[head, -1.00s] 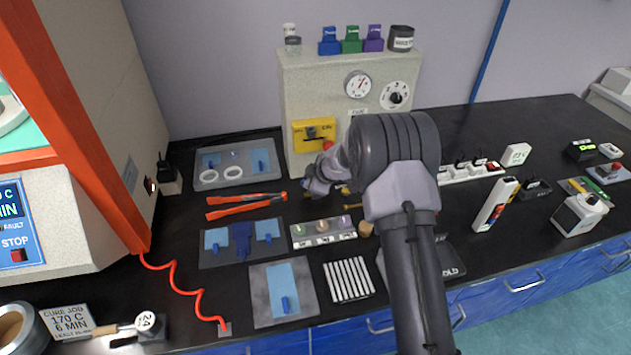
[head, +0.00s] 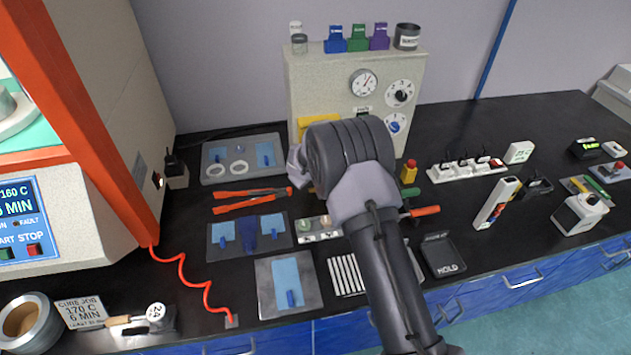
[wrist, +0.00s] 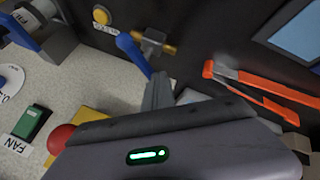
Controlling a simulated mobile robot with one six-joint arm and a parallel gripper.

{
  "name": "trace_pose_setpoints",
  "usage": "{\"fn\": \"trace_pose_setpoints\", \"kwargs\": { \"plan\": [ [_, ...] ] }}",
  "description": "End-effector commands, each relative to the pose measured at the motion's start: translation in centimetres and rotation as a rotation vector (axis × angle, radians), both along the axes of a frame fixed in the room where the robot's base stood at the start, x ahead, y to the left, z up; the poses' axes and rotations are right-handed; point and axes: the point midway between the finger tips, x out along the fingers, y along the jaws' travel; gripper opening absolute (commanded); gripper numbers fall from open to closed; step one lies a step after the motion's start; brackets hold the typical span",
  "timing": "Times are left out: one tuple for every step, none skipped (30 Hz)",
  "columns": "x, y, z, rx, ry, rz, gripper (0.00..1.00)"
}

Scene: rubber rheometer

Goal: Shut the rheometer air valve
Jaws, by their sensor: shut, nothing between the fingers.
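The air valve shows in the wrist view as a brass body (wrist: 153,42) with a blue lever (wrist: 132,53) beside it, low by the panel against the dark bench. My gripper (wrist: 160,80) is shut and empty. Its fingertips are close to the lever's lower end; I cannot tell if they touch. In the head view my own arm hides the valve and my fingertips. The rheometer's pale panel (head: 335,75) stands behind my arm.
A red knob (wrist: 60,138) and a green FAN switch (wrist: 30,121) sit on the panel near my gripper. Orange-handled tongs (head: 250,198) lie to the left. A grey tray (head: 215,170) lies behind them. A power strip (head: 465,170) stands to the right.

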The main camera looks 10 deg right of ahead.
Motion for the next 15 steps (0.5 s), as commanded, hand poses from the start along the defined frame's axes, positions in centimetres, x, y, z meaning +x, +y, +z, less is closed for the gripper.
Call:
{"fn": "trace_pose_setpoints", "kwargs": {
  "plan": [
    [0.2,0.1,-0.5,0.000,-0.002,-0.039,0.00],
    [0.3,0.1,-0.5,0.001,-0.002,-0.068,0.00],
    [0.5,0.2,-0.6,0.001,-0.002,-0.105,0.00],
    [0.6,0.2,-0.6,0.001,-0.002,-0.133,0.00],
    [0.7,0.1,-0.6,0.001,-0.003,-0.162,0.00],
    [0.8,0.1,-0.6,0.002,-0.003,-0.199,0.00],
    [0.9,0.2,-0.7,0.002,-0.002,-0.225,0.00],
    [1.0,0.2,-0.6,0.001,-0.003,-0.252,0.00],
    [1.2,0.1,-0.6,0.002,-0.002,-0.287,0.00],
    [1.2,0.1,-0.6,0.002,-0.002,-0.313,0.00],
    [1.3,0.1,-0.5,0.001,-0.003,-0.334,0.00],
    [1.4,0.1,-0.5,0.002,-0.001,-0.358,0.00],
    [1.4,0.0,-0.5,0.002,-0.001,-0.372,0.00],
    [1.4,0.0,-0.4,0.003,0.001,-0.379,0.00],
    [1.4,0.0,-0.4,0.004,0.000,-0.385,0.00]
  ]
}}
